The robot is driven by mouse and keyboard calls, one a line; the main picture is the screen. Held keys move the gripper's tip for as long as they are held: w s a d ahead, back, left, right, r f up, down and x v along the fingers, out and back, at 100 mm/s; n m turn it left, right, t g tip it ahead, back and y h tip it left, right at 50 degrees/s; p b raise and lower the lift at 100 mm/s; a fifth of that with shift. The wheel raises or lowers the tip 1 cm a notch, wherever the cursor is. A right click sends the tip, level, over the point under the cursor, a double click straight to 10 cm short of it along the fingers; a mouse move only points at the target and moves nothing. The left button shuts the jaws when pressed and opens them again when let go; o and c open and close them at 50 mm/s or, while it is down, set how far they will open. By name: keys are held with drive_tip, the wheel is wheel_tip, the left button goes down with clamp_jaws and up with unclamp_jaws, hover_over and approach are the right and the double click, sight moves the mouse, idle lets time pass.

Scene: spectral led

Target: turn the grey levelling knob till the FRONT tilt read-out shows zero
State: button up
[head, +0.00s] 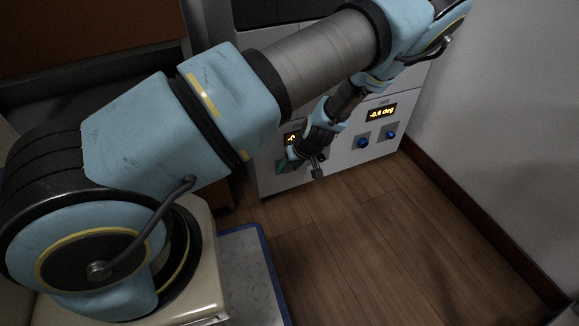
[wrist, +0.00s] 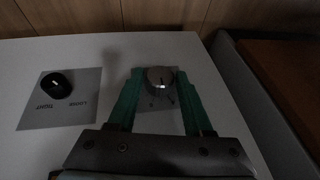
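The grey levelling knob (wrist: 160,79) has a pale mark and sits on a grey plate in the wrist view. The green fingers of my gripper (wrist: 160,76) stand on either side of it, close to its rim. I cannot tell whether they press on it. In the head view my gripper (head: 286,165) is at the lower left of the white cabinet front, and the knob is hidden there. A read-out above it (head: 291,138) is mostly covered by my arm; only a minus sign and the start of a digit show. Its label is not readable.
A black knob (wrist: 56,85) on another plate sits left of the grey knob. In the head view, a second read-out (head: 382,112) shows -0.6 deg above two blue knobs (head: 362,142) (head: 390,134). The wooden floor (head: 350,230) before the cabinet is clear. A pale wall (head: 490,120) stands at right.

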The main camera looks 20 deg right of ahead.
clamp_jaws()
drive_tip(key=shift+d+y+p, duration=0.1)
drive_tip(key=shift+y+p, duration=0.3)
drive_tip(key=shift+d+f+m+y, duration=0.15)
drive_tip(key=shift+m+y, duration=0.15)
drive_tip(key=shift+y, duration=0.5)
drive_tip(key=shift+w+d+f+y+b, duration=0.1)
drive_tip(key=shift+d+f+y+b, duration=0.1)
drive_tip(key=shift+y+b, duration=0.65)
drive_tip(key=shift+m+y+b, duration=0.5)
drive_tip(key=shift+y+b, duration=0.6)
drive_tip(key=shift+y, duration=0.45)
drive_tip(key=shift+r, duration=0.1)
